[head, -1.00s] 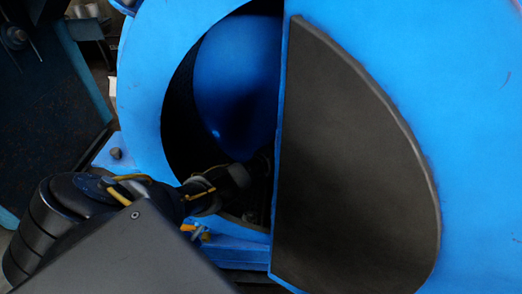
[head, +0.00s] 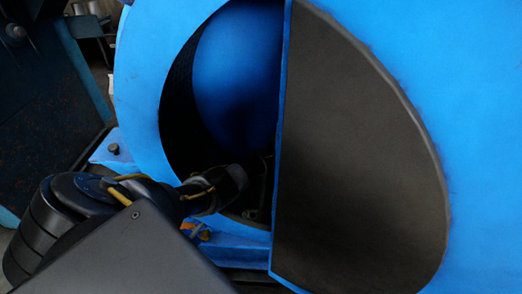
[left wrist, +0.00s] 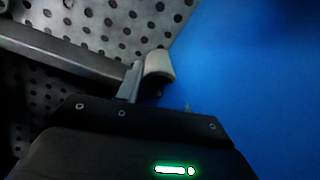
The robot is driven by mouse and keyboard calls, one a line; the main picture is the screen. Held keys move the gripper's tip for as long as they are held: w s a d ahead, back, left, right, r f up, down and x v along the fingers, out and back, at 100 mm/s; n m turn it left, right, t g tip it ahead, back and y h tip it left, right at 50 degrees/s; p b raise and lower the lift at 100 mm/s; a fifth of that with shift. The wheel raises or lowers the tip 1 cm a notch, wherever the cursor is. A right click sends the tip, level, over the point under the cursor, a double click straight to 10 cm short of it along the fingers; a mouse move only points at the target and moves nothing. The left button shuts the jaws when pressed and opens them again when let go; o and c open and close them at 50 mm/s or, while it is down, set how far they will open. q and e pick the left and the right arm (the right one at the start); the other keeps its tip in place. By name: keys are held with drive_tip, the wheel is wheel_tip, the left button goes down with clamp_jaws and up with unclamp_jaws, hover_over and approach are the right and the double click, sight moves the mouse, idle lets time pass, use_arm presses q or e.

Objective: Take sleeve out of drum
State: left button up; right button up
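The blue drum machine (head: 140,100) fills the head view, with a dark round opening at its front. My left arm comes in from the lower left, and its left gripper (head: 236,182) is at the lower part of the opening, partly in shadow. In the left wrist view, a grey finger-like part (left wrist: 131,82) rises from the dark gripper body beside a pale rounded piece (left wrist: 158,65). I cannot tell whether this piece is the sleeve or part of the gripper, nor whether the fingers are shut. No sleeve is clearly recognisable. My right gripper is not in view.
A half-open door with a dark lining (head: 350,150) covers the right of the opening, close to my left gripper. A smooth blue surface (head: 235,70) shows inside. The left wrist view shows a perforated metal wall (left wrist: 110,22) and a dark grey bar (left wrist: 60,48).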

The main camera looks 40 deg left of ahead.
use_arm(q)
drive_tip(key=c, duration=0.4)
drive_tip(key=shift+r, duration=0.15)
wheel_tip(320, 180, up, 10)
drive_tip(key=p, duration=0.3)
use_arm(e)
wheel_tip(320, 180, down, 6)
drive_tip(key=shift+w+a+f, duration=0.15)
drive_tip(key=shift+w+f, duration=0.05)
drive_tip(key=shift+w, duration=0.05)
